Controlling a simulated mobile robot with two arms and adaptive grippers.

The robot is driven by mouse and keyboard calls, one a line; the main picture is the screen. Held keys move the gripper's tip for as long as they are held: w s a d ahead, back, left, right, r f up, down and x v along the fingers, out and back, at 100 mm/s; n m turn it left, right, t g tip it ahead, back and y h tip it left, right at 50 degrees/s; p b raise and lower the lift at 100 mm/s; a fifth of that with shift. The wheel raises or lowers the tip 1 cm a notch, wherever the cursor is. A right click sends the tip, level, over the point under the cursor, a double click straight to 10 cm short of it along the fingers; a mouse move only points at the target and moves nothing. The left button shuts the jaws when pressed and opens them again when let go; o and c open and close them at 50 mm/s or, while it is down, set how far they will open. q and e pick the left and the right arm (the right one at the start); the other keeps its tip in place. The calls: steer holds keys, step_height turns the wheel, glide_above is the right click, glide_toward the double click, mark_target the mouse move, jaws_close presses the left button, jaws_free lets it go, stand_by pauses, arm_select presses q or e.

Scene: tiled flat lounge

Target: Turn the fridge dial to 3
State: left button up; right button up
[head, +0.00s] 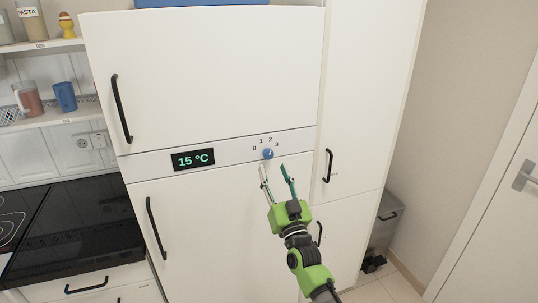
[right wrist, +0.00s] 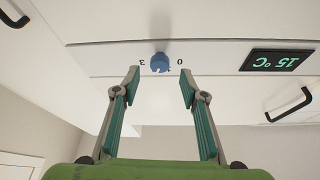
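The fridge dial is a small blue knob (head: 268,154) on the white panel between the two fridge doors. The numbers 0, 1, 2 and 3 are printed around it. I cannot tell exactly which number its mark points to. The fridge display (head: 193,159) left of it reads 15 °C. My right gripper (head: 276,172) is open and empty, just below the dial, with its fingers pointing up at it. In the right wrist view the dial (right wrist: 160,62) sits beyond the gap between the open fingertips (right wrist: 160,80), apart from them. My left gripper is not in view.
Black handles of the upper door (head: 121,108) and lower door (head: 157,228) are on the left. A tall cabinet with a black handle (head: 328,166) stands close right of the dial. A black hob counter (head: 75,228) is at the left, a grey bin (head: 385,222) at the right.

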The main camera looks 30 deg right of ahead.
mark_target(269, 157)
steer(key=p+x, duration=0.1)
steer(key=x, duration=0.4)
steer(key=shift+w+d+r, duration=0.1)
steer(key=shift+w, duration=0.2)
steer(key=c, duration=1.1)
